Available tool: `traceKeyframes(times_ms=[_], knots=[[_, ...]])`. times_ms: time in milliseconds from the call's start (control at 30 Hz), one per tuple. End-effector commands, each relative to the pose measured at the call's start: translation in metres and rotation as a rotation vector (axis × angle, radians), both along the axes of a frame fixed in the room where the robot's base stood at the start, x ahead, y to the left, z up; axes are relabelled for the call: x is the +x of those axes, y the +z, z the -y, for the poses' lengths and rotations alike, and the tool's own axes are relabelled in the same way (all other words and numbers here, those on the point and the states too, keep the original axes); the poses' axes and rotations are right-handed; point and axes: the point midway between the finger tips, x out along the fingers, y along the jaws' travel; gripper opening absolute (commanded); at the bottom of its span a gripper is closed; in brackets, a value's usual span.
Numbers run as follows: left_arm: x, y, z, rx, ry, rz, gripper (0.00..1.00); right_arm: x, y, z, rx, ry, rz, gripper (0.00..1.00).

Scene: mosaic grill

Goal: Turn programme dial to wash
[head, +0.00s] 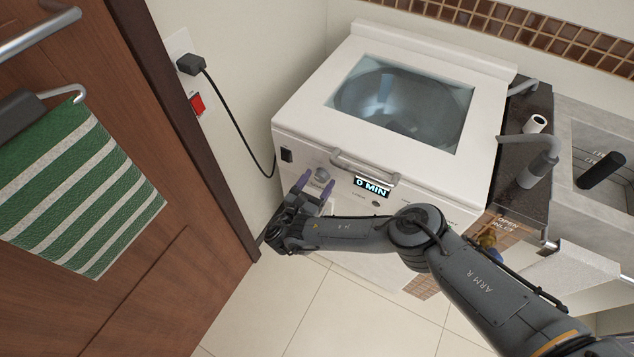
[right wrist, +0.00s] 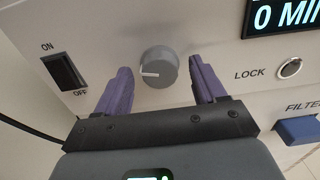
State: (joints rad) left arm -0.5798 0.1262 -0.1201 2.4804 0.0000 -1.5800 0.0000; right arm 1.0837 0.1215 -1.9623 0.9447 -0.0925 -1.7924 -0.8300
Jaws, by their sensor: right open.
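The programme dial is a grey round knob (right wrist: 159,68) on the washing machine's (head: 300,150) front panel. Its white pointer line points left in the right wrist view. In the head view the dial (head: 322,175) shows just above my gripper. My right gripper (head: 313,186) has its purple fingers spread. In the right wrist view the open gripper (right wrist: 160,88) has one finger on each side of the dial, with gaps on both sides, so it looks apart from the knob. The display (head: 372,187) reads "0 MIN". My left gripper is not in view.
An ON/OFF rocker switch (right wrist: 65,71) is left of the dial. A lock (right wrist: 290,67) and a blue filter tab (right wrist: 297,130) are to its right. A handle bar (head: 364,168) juts out above the display. A wooden door (head: 150,230) with a striped towel (head: 80,190) stands at left.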

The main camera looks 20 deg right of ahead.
Motion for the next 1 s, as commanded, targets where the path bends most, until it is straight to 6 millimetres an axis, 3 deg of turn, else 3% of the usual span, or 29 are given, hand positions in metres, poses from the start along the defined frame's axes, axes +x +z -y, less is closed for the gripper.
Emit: traceKeyframes(times_ms=[67,400,767,1000], knots=[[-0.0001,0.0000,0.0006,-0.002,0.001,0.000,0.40,-0.0001,0.0001,-0.0002,0.000,0.000,0.000,0.65],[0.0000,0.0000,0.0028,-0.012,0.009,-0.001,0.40,-0.0002,0.0000,-0.0005,0.001,0.000,0.001,0.14],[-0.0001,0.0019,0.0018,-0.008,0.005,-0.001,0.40,-0.0003,0.0005,-0.0008,0.039,0.001,0.044,0.14],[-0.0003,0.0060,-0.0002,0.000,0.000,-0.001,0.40,-0.0002,0.0012,-0.0012,0.139,0.001,0.161,0.14]])
